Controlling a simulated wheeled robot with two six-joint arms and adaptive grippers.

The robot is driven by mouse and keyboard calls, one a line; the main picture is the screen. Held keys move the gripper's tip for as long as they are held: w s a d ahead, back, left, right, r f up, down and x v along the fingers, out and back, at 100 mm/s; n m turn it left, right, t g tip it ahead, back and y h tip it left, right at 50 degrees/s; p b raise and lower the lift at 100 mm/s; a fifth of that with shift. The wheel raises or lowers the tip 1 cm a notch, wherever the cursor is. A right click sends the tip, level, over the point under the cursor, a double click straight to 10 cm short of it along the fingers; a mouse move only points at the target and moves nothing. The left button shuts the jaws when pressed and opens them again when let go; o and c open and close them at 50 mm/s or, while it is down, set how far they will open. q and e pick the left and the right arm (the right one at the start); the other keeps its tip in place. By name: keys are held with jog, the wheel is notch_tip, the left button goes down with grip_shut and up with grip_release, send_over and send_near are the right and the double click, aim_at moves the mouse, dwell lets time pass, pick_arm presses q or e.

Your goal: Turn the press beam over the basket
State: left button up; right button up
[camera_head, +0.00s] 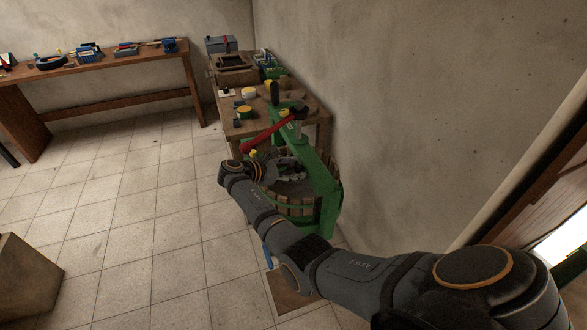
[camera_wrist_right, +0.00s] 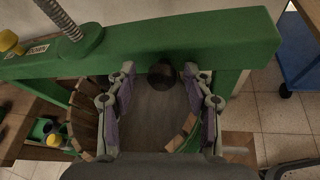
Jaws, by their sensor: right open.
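The green press beam (camera_head: 318,165) runs beside and partly above the round slatted basket (camera_head: 300,210). In the right wrist view the beam (camera_wrist_right: 200,38) crosses the top, with a threaded screw (camera_wrist_right: 60,18) and a "DOWN" label at its left. A dark round knob (camera_wrist_right: 162,74) sits at the beam's lower edge. My right gripper (camera_head: 288,165) is over the basket in the head view. In the wrist view its open, purple-padded fingers (camera_wrist_right: 159,75) stand either side of the knob; contact is unclear. Basket slats (camera_wrist_right: 84,118) show below. My left gripper is not in view.
A red handle (camera_head: 270,134) juts left from the press top. A wooden table (camera_head: 312,108) with small items stands behind it, and a long bench (camera_head: 100,60) at the back left. The wall is close on the right.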

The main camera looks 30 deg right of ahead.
jog(key=v, duration=1.2)
jog(key=shift+f, duration=0.15)
